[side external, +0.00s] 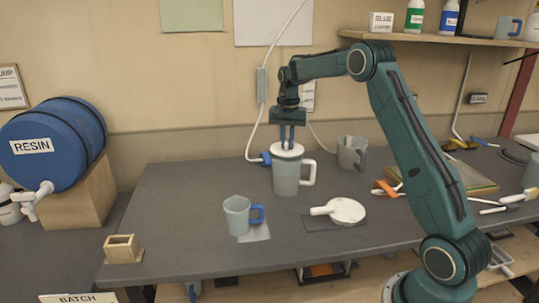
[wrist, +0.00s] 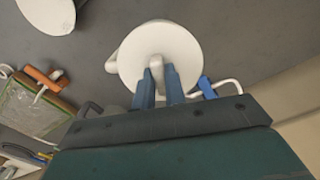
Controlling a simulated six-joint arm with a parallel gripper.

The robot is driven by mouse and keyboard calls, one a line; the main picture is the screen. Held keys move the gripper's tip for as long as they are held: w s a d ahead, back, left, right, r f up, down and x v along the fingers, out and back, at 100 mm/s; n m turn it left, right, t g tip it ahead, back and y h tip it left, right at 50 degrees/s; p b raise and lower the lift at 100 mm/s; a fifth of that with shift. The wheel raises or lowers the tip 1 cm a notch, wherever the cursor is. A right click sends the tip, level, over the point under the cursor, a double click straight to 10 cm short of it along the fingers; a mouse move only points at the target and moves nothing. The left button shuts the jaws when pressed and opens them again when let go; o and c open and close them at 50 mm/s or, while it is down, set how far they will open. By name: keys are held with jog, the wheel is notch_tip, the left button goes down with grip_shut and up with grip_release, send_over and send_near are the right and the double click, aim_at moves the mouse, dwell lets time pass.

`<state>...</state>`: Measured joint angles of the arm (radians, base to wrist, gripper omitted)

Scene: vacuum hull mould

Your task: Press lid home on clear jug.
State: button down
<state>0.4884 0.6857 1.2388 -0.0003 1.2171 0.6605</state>
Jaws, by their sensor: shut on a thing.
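A translucent grey jug with a white handle (side external: 286,180) stands upright on the grey bench. A round white lid (side external: 285,151) is at its mouth; whether it is fully seated or slightly raised I cannot tell. My gripper (side external: 287,134) points down from above and is shut on the lid's knob. In the wrist view my gripper's blue fingers (wrist: 160,85) hold the white knob on the lid (wrist: 160,40). The lid hides the jug's rim and body there, and part of the jug's handle (wrist: 111,64) shows at its left.
A small jug with a blue handle (side external: 237,216) stands at the front on a pale mat. A white round piece with a handle (side external: 347,210) lies right of it. A grey jug (side external: 350,152) stands behind right. A blue clamp (side external: 266,159) is close left of the lidded jug.

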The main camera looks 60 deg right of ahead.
aim_at(287, 140)
jog(key=shift+f, duration=0.95)
dwell(0.3)
jog(key=c, duration=1.4)
grip_release()
jog(key=shift+o, duration=0.2)
jog(key=shift+r, duration=0.1)
notch_tip(287, 140, up, 14)
jog(key=shift+f, duration=0.2)
